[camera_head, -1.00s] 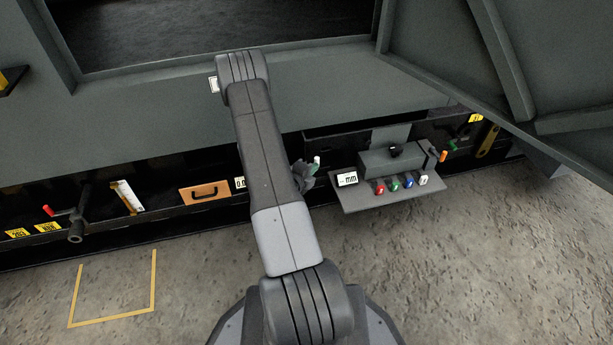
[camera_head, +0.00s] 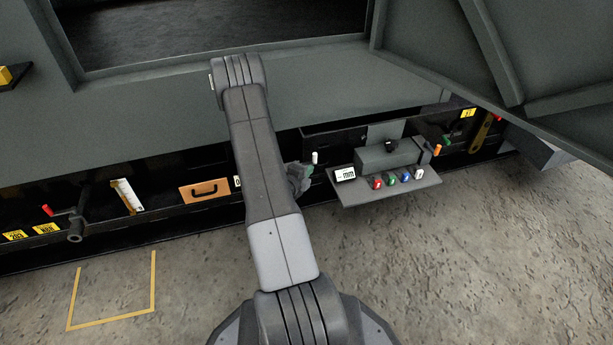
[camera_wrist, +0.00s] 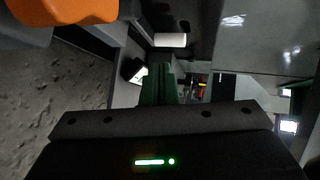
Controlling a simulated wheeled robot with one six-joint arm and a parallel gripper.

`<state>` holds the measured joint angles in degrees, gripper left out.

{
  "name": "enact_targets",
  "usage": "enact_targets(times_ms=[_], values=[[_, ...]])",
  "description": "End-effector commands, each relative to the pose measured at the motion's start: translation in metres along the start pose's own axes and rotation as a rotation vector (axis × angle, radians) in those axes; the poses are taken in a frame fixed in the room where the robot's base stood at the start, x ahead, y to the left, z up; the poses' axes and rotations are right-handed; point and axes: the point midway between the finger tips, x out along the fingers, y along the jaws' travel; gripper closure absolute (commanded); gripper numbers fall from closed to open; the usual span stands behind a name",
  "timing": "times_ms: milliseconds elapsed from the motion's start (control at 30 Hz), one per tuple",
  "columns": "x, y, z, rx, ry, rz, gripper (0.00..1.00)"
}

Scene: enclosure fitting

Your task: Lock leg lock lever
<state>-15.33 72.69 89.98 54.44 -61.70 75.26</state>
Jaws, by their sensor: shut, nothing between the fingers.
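A white-tipped handle (camera_head: 315,158) stands upright beside my gripper (camera_head: 299,178), to the left of the control shelf. My gripper is mostly hidden behind my arm in the head view. In the wrist view its green fingers (camera_wrist: 159,84) are together with nothing between them. A white cylinder (camera_wrist: 170,40) lies just past the fingertips there, apparently the same handle; I cannot tell whether they touch. No label shows which handle is the leg lock lever. An orange-tipped lever (camera_head: 437,150) stands right of the shelf, and a red-handled crank (camera_head: 62,212) is at far left.
The shelf (camera_head: 390,191) carries a small display (camera_head: 345,173) and coloured knobs. An orange panel with a black handle (camera_head: 205,190) is left of my arm. A large sloping panel (camera_head: 560,50) overhangs at right. Concrete floor (camera_head: 470,260) in front is clear.

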Motion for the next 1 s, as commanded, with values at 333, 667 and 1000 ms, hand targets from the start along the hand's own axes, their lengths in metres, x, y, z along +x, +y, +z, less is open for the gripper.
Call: enact_targets(times_ms=[333,667,1000], values=[[-0.06,-0.002,-0.011,-0.004,-0.002,0.003,1.0],[-0.097,-0.001,-0.019,-0.001,-0.001,0.001,1.0],[-0.098,0.0,-0.02,0.0,0.0,0.001,1.0]])
